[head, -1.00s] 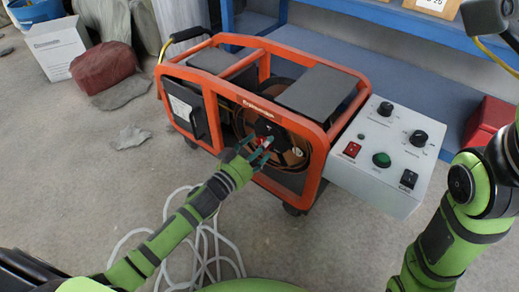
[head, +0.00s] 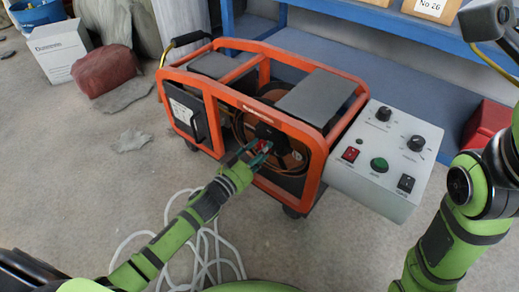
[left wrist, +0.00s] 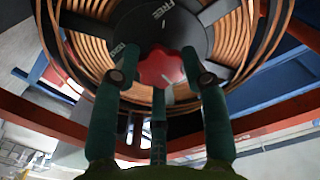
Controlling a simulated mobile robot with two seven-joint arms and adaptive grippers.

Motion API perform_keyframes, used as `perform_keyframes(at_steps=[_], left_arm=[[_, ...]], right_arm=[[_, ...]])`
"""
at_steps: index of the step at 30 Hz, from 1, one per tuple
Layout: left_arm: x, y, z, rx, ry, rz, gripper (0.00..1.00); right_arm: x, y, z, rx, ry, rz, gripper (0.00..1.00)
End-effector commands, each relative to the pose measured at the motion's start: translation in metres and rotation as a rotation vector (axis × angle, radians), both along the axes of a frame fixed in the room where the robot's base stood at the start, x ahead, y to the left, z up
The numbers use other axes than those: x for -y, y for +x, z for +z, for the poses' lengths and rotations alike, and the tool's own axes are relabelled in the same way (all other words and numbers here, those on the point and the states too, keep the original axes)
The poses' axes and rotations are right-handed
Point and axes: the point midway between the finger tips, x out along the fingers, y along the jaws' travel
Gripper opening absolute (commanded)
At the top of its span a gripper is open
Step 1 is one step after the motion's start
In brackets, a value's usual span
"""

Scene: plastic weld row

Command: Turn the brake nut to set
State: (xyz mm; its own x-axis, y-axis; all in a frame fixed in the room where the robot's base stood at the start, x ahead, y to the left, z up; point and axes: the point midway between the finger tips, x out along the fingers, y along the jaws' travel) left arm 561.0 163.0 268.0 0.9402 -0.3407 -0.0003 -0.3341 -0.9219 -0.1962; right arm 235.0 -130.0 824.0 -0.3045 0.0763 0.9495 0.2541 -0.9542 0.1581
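The brake nut (left wrist: 161,67) is a red lobed knob at the middle of a dark hub disc (left wrist: 157,28) in the left wrist view. The disc bears the word FREE near its top and another label at its left; a pale mark shows below the nut. In the head view the nut (head: 263,147) is small and partly hidden by fingers. My left gripper (left wrist: 160,58) has dark green fingers on both sides of the nut and a third below it. They look open around it; contact is unclear.
The hub sits in a spool of copper-coloured wire (left wrist: 72,48) inside an orange frame (head: 318,180) on wheels. A grey control box (head: 365,190) adjoins at right. White cable (head: 212,235) lies on the floor. A blue shelf (head: 400,25) stands behind.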

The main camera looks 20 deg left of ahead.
Motion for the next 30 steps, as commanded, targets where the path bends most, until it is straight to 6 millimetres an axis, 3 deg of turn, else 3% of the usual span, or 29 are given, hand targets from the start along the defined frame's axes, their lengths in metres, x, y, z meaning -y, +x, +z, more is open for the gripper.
perform_keyframes(at_steps=[1,2,15,30], left_arm=[[0.001,0.000,0.001,0.002,-0.002,-0.002,0.60],[0.001,0.000,0.001,0.002,-0.002,-0.002,0.67],[-0.002,-0.006,-0.001,-0.001,-0.002,0.000,0.67],[-0.033,-0.093,-0.001,-0.002,-0.001,-0.001,0.67]], right_arm=[[0.000,0.001,-0.001,-0.002,-0.002,-0.002,0.40],[0.000,0.001,-0.001,-0.003,-0.003,-0.003,0.40],[0.001,0.001,0.000,-0.005,0.004,-0.002,0.40],[0.001,0.000,0.000,-0.002,0.002,-0.001,0.40]])
